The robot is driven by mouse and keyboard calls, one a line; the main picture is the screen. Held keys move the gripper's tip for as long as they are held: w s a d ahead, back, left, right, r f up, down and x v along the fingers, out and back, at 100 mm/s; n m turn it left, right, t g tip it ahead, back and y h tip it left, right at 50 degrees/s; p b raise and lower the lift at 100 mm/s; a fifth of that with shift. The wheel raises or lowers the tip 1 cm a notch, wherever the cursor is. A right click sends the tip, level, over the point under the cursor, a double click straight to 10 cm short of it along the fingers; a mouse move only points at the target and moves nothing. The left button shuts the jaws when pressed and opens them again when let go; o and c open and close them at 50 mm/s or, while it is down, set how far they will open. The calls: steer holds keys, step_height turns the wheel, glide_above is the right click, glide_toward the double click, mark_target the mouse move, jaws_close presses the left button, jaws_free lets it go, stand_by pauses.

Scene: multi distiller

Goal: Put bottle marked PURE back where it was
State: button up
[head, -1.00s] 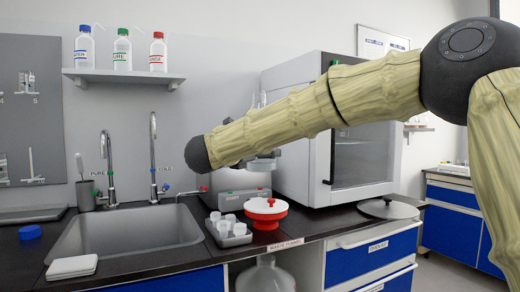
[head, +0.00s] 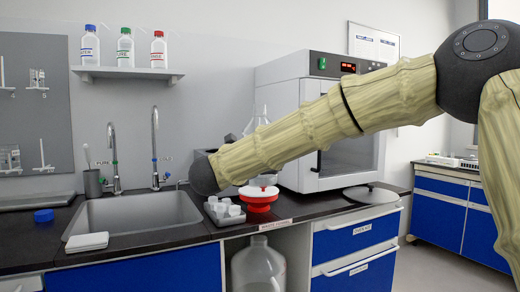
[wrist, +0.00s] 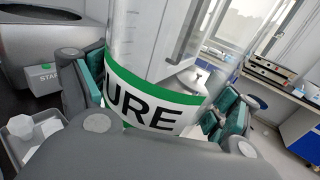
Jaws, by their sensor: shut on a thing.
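My gripper (wrist: 165,105) is shut on a clear bottle (wrist: 150,55) with a green-edged white label reading "URE", its first letter cut off. Green finger pads stand on both sides of it in the wrist view. On the wall shelf (head: 128,72) stand a blue-capped bottle (head: 90,46), a green-capped bottle (head: 124,48) with a partly readable green label, and a red-capped bottle (head: 158,50).
A sink (head: 140,216) with two taps fills the left counter. An oven (head: 310,80) stands behind my arm. A large clear jug (head: 258,265) stands below the counter.

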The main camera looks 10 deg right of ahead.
steer(key=s+d+f+n+t+y, duration=0.1)
steer(key=s+f, duration=0.5)
steer(key=f, duration=1.2)
steer(key=s+d+f+n+t+y, duration=0.1)
steer(key=s+f+n+y, duration=0.3)
steer(key=f, duration=1.5)
steer(key=s+d+f+n+t+y, duration=0.1)
steer(key=s+f+y, duration=0.5)
steer(key=f, duration=1.2)
steer(key=s+d+n, duration=0.1)
steer(key=s+d, duration=0.1)
steer(key=s, duration=0.1)
steer(key=shift+s+d+f+n+t, duration=0.15)
steer(key=shift+d+f+n+t, duration=0.15)
steer(key=shift+d+t, duration=0.1)
steer(key=shift+r, duration=0.1)
